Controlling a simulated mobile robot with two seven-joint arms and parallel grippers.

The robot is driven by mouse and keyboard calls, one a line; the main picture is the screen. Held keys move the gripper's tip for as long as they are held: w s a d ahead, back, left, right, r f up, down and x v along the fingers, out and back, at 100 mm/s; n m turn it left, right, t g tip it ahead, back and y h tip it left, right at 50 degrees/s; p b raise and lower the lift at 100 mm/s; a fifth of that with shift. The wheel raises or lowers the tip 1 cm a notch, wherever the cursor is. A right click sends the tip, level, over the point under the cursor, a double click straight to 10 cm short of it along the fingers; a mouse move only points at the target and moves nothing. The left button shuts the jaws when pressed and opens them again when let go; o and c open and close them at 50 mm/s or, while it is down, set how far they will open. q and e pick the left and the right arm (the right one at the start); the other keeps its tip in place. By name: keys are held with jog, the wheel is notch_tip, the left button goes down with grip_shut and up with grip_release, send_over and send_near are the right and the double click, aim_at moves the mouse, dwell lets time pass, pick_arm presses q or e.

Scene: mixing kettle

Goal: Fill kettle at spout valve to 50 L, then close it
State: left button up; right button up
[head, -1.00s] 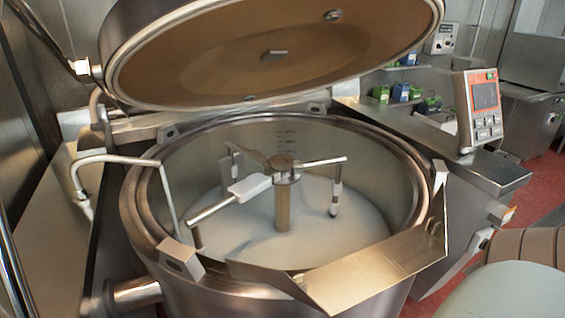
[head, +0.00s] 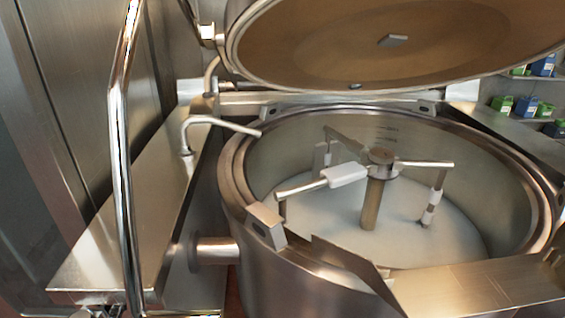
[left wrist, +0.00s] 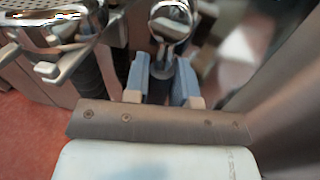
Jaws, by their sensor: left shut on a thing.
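The steel kettle (head: 228,180) stands open in the head view, with a pale, flat liquid surface (head: 335,238) low around its mixer. Faint level marks show on its inner wall, but I cannot read them. The thin bent spout (head: 222,122) ends above the kettle's left rim, and no stream shows below its tip. In the left wrist view my left gripper (left wrist: 165,92) has its blue-grey fingers closed around the stem of a shiny chrome, round-ended handle (left wrist: 172,22). My left gripper is outside the head view. My right gripper is in neither view.
The tilted lid (head: 400,45) hangs open over the kettle. The mixer arms (head: 345,175) stand inside it. A chrome rail (head: 122,150) rises at the left beside a steel ledge (head: 110,260). Green and blue boxes (head: 525,105) sit on a shelf at the right.

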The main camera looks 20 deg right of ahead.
pick_arm(q)
jog(key=o, duration=1)
jog(key=shift+w+a, duration=0.1)
jog(key=shift+a, duration=0.2)
jog(key=shift+d, duration=0.1)
jog(key=shift+s, duration=0.4)
jog(key=s+a, duration=0.1)
jog(key=s, duration=0.5)
jog(key=shift+s, duration=0.15)
jog(key=shift+f, duration=0.1)
